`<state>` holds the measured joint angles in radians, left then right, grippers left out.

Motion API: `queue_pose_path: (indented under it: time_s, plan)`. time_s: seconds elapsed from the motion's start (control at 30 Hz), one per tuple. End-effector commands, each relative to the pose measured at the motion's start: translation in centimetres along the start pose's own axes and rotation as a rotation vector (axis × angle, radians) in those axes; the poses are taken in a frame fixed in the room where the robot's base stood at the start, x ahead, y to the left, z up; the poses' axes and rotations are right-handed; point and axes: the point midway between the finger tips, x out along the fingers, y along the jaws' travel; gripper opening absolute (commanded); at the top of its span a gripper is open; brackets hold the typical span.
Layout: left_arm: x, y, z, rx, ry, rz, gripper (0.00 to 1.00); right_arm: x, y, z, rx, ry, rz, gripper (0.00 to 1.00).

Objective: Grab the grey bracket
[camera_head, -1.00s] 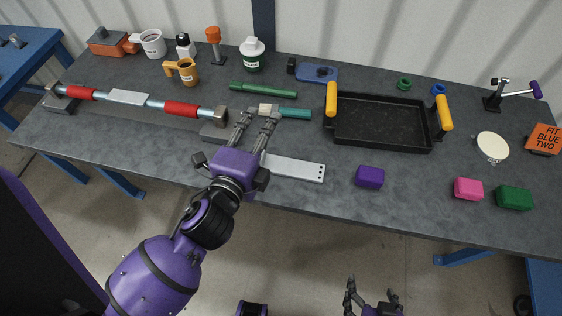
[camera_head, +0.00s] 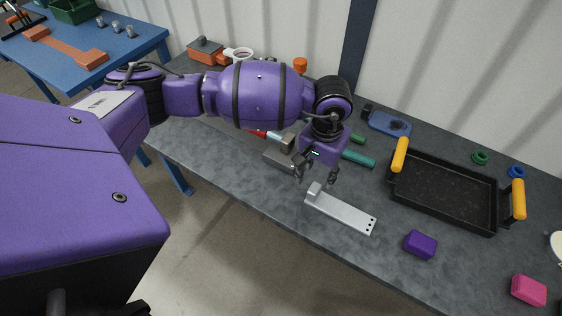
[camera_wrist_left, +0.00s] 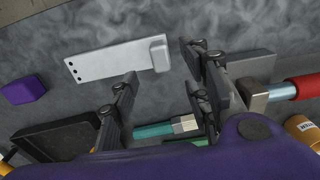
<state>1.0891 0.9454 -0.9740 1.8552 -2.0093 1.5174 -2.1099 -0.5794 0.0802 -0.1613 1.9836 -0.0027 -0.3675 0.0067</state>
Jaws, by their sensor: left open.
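The grey bracket (camera_head: 342,212) is a light grey flat plate with small holes at one end and a raised block at the other. It lies on the dark table near the front edge, and also shows in the left wrist view (camera_wrist_left: 112,62). My left gripper (camera_head: 317,178) is open and empty, pointing down just behind the bracket's raised end. In the left wrist view its fingers (camera_wrist_left: 160,78) are spread wide, with the raised end beyond and between them. I cannot tell the exact height. My right gripper is out of view.
A teal-handled tool (camera_wrist_left: 155,130) lies close behind the bracket. A black tray (camera_head: 445,195) with yellow handles and a purple block (camera_head: 420,244) are to the right.

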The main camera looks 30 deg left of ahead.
Motion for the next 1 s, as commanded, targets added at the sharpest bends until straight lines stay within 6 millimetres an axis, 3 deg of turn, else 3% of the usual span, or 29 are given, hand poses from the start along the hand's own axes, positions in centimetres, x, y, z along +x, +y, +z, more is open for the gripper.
queue_pose_path:
  time_s: [0.53, 0.83, 1.0]
  plan:
    - [6.6, 0.0, -0.2, 0.003, 0.003, -0.004, 0.44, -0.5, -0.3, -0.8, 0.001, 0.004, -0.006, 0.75]
    - [7.3, 0.0, -0.2, 0.004, 0.004, -0.003, 0.44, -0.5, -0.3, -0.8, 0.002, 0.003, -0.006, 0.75]
    - [7.3, 0.0, -0.3, 0.004, 0.004, -0.003, 0.24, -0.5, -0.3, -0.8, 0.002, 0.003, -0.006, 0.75]
